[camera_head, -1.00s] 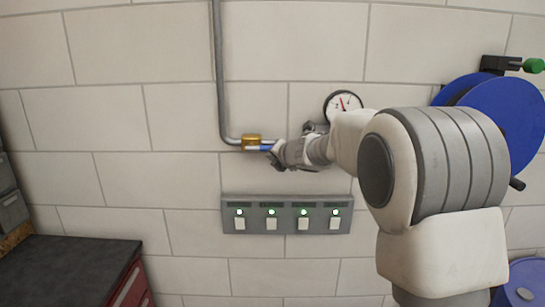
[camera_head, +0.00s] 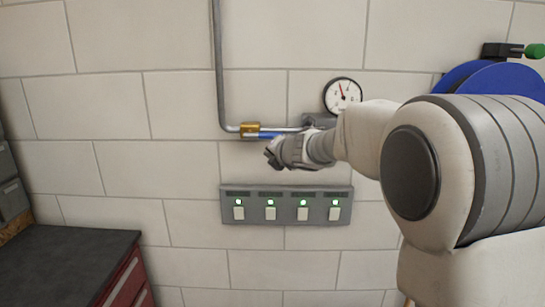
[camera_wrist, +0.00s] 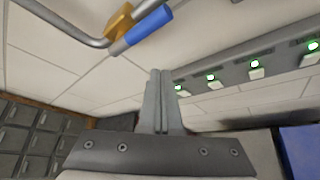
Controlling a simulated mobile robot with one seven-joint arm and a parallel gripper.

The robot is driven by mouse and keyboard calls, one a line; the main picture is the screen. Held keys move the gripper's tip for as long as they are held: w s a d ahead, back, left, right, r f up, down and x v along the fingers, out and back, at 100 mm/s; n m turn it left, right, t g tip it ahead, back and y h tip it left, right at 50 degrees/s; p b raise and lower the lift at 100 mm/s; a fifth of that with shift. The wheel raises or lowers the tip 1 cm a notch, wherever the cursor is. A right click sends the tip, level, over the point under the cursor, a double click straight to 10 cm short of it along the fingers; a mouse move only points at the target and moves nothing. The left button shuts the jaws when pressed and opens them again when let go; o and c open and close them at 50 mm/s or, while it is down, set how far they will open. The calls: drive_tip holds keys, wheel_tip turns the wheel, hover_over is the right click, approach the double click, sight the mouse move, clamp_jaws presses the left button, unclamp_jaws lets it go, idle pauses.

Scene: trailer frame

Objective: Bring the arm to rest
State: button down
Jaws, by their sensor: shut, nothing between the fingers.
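My gripper (camera_head: 272,155) is held out in front of the tiled wall, just below the pipe with the brass fitting and blue sleeve. In the wrist view its two fingers (camera_wrist: 161,75) are together with nothing between them. My arm comes in from the right of the head view and hides part of the wall and the pipe's right end. The fingers appear apart from the pipe and the switch panel.
A grey pipe (camera_head: 219,70) with a brass valve (camera_head: 250,130) and blue handle (camera_head: 267,135) runs along the wall. A gauge (camera_head: 343,96), a panel with several green-lit switches (camera_head: 287,205), a blue reel (camera_head: 500,78) and a dark-topped cabinet (camera_head: 60,262) are around.

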drive_tip(key=s+d+r+m+h, duration=0.2)
drive_tip(key=s+d+m+h, duration=0.1)
drive_tip(key=s+d+m, duration=0.5)
drive_tip(key=s+d+r+m+h, duration=0.25)
drive_tip(key=s+d+m, duration=0.35)
drive_tip(key=s+m, duration=0.3)
drive_tip(key=s+f+m+g, duration=0.3)
drive_tip(key=s+f+m, duration=0.3)
drive_tip(key=s, duration=0.6)
drive_tip(key=s+f+m+g, duration=0.4)
drive_tip(key=s+f+m, duration=0.3)
drive_tip(key=s, duration=0.6)
drive_tip(key=shift+s+m+y+b, duration=0.15)
drive_tip(key=shift+m+y+b, duration=0.15)
drive_tip(key=shift+y+b, duration=0.05)
